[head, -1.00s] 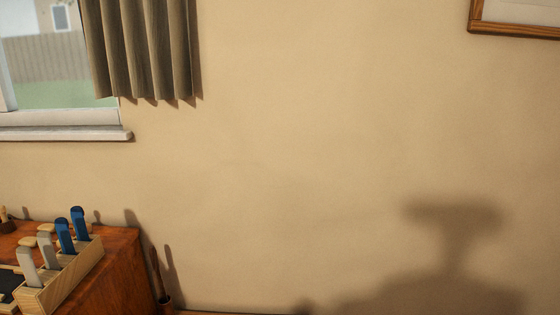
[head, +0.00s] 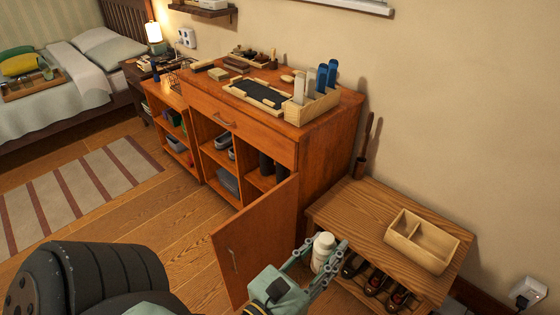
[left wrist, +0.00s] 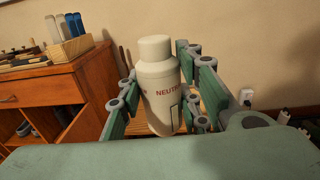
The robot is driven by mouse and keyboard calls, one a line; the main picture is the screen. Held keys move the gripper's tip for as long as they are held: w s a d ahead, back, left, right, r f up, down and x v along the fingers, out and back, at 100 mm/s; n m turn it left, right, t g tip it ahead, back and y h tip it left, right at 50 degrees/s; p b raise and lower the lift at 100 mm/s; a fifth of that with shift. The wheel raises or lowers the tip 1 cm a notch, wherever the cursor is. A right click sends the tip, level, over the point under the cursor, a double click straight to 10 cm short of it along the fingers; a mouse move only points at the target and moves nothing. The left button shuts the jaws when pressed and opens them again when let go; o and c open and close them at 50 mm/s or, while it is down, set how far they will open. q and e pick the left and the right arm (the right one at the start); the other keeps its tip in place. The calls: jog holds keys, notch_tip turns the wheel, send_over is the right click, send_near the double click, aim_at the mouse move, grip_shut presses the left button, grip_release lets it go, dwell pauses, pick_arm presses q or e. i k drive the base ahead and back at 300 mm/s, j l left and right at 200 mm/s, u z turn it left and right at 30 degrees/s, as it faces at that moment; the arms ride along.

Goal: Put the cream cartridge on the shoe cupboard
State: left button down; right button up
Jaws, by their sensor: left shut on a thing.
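A cream-white bottle with a rounded cap and red "NEUT…" lettering, which I take for the cream cartridge (head: 323,241), is held upright between the fingers of my left gripper (head: 322,262). It also shows in the left wrist view (left wrist: 158,85), with green fingers on both sides. The orange-brown cupboard (head: 325,165), probably the shoe cupboard, stands against the wall beyond and to the left of the gripper. Its lower door (head: 258,240) hangs open towards me, and its compartments hold shoes and dark boots. The bottle is in front of the low wooden bench. My right gripper is not in view.
The cupboard top carries a black-mat tray (head: 258,95), a wooden holder (head: 313,108) with blue and grey upright items, and brushes. The low bench (head: 350,205) bears a divided wooden box (head: 428,240), with shoes below. The bench's left top is clear. A bed stands far left.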

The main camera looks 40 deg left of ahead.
aim_at(268, 187)
jog(key=k+z, duration=0.2)
jog(key=z, duration=0.15)
jog(key=k+z, duration=0.2)
jog(key=z, duration=0.2)
jog(key=k+l+z, duration=0.15)
jog(key=z, duration=0.2)
jog(key=k+j+z, duration=0.15)
jog(key=j, duration=0.25)
jog(key=k+j+z, duration=0.15)
jog(key=j, duration=0.3)
jog(key=k+j+z, duration=0.15)
jog(key=j, duration=0.25)
jog(key=k+j+z, duration=0.15)
jog(key=j, duration=0.2)
jog(key=k+j, duration=0.15)
jog(key=j, duration=0.2)
jog(key=k+j, duration=0.2)
jog(key=j, duration=0.2)
jog(key=k+j, duration=0.15)
jog(key=j, duration=0.2)
jog(key=k+j, duration=0.2)
jog(key=j, duration=0.15)
jog(key=k+j, duration=0.15)
jog(key=j, duration=0.2)
jog(key=k+j, duration=0.2)
jog(key=j, duration=0.2)
